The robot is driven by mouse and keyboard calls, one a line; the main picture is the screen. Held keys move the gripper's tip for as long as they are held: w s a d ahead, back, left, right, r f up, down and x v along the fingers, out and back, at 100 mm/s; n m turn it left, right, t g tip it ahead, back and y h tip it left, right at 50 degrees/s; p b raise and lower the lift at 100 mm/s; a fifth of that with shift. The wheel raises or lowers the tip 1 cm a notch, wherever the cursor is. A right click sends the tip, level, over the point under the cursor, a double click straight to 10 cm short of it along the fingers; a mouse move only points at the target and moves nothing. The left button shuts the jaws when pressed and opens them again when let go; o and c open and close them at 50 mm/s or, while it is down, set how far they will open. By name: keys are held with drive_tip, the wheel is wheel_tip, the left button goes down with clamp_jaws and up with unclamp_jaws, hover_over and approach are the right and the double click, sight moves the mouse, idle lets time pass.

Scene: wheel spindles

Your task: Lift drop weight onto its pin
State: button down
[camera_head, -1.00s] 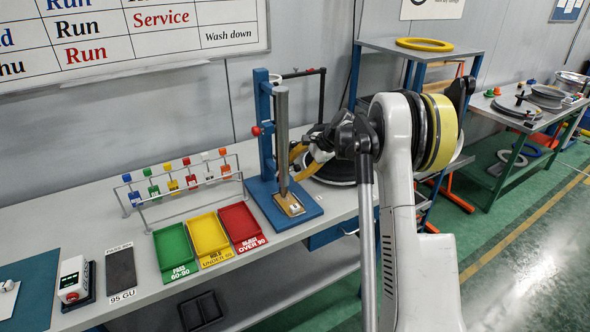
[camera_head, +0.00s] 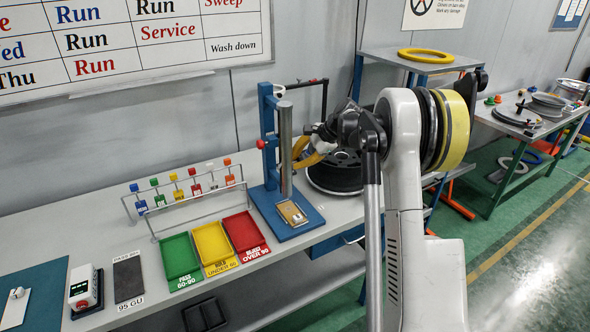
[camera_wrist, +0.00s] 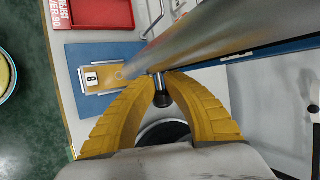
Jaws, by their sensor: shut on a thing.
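The drop tester has a blue post (camera_head: 269,125) and an upright grey tube (camera_head: 285,150) above a blue base (camera_head: 262,200). A red knob (camera_head: 262,143) sits on the post; I cannot tell whether it is the pin. My gripper (camera_head: 297,152) is beside the tube, on its right. In the wrist view, its yellow fingers (camera_wrist: 160,82) are shut on a dark knob (camera_wrist: 162,97) projecting from the tube's side. The knob appears to be the drop weight's handle; the weight itself is not clearly visible. A gold sample plate (camera_wrist: 97,79) lies below the tube.
Green (camera_head: 180,262), yellow (camera_head: 214,249) and red (camera_head: 245,234) trays lie left of the tester. A rack of coloured tags (camera_head: 188,190) stands behind them. A dark wheel (camera_head: 335,178) lies behind my gripper. A whiteboard (camera_head: 130,45) hangs on the wall.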

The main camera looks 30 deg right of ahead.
wheel_tip(320, 180, up, 13)
drive_tip(key=p, duration=0.5)
drive_tip(key=shift+d+r+p, duration=0.15)
drive_tip(key=shift+d+p, duration=0.2)
drive_tip(key=shift+d, duration=0.1)
drive_tip(key=c, duration=1.2)
unclamp_jaws()
drive_tip(key=shift+d, duration=0.45)
drive_tip(key=v, duration=1.1)
drive_tip(key=shift+s+r, duration=0.3)
drive_tip(key=shift+r, duration=0.05)
